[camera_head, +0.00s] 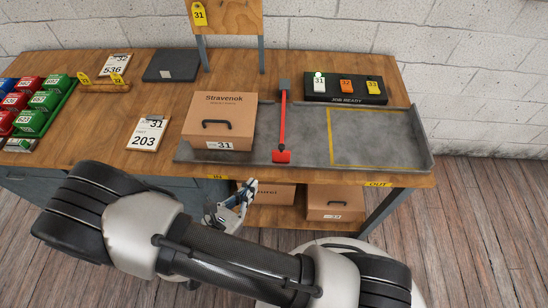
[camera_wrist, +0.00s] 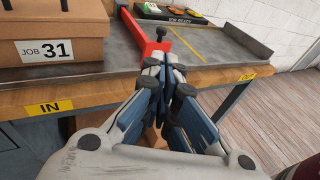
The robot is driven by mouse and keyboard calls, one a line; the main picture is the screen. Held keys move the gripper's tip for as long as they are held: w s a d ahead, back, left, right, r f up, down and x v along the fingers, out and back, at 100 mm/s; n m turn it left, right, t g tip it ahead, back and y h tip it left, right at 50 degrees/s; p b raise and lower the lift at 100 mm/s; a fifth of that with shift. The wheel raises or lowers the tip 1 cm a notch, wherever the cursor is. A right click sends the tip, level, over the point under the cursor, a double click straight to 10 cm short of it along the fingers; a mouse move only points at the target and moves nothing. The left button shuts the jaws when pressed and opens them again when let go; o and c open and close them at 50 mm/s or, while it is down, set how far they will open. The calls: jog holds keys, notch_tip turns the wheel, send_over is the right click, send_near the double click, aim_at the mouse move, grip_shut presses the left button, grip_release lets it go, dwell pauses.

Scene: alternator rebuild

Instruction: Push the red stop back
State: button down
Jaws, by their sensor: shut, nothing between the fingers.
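The red stop (camera_head: 282,125) is a red bar lying across the grey tray (camera_head: 300,150), from a dark block at the back to a red end piece at the front edge. Its red front end also shows in the wrist view (camera_wrist: 147,44), just beyond my fingertips. My gripper (camera_head: 247,190) is shut and empty, in front of the table edge and left of the stop's front end. In the wrist view my gripper (camera_wrist: 165,75) partly covers the stop's near end; I cannot tell whether they touch.
A cardboard box marked 31 (camera_head: 220,122) stands in the tray, left of the stop. Right of the stop, the tray with its yellow outline (camera_head: 372,138) is empty. A JOB READY panel (camera_head: 346,88) with numbered tags stands behind. More boxes (camera_head: 335,202) sit on the shelf below.

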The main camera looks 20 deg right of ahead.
aim_at(281, 150)
jog(key=shift+d, duration=0.1)
jog(key=b+x, duration=0.2)
jog(key=x, duration=1.1)
jog(key=shift+w+d+f, duration=0.15)
jog(key=shift+w+d, duration=0.05)
jog(key=shift+w, duration=0.1)
jog(key=w+d, duration=0.1)
jog(key=w, duration=0.2)
jog(key=w+d+b, duration=0.1)
jog(key=w, duration=0.2)
jog(key=w+d, duration=0.1)
jog(key=w, duration=0.2)
jog(key=shift+w+b, duration=0.15)
jog(key=shift+b, duration=0.25)
jog(key=shift+a, duration=0.25)
jog(key=p+v, duration=0.1)
jog(key=v, duration=1.2)
jog(key=shift+s+p, duration=0.35)
jog(key=shift+p, duration=0.05)
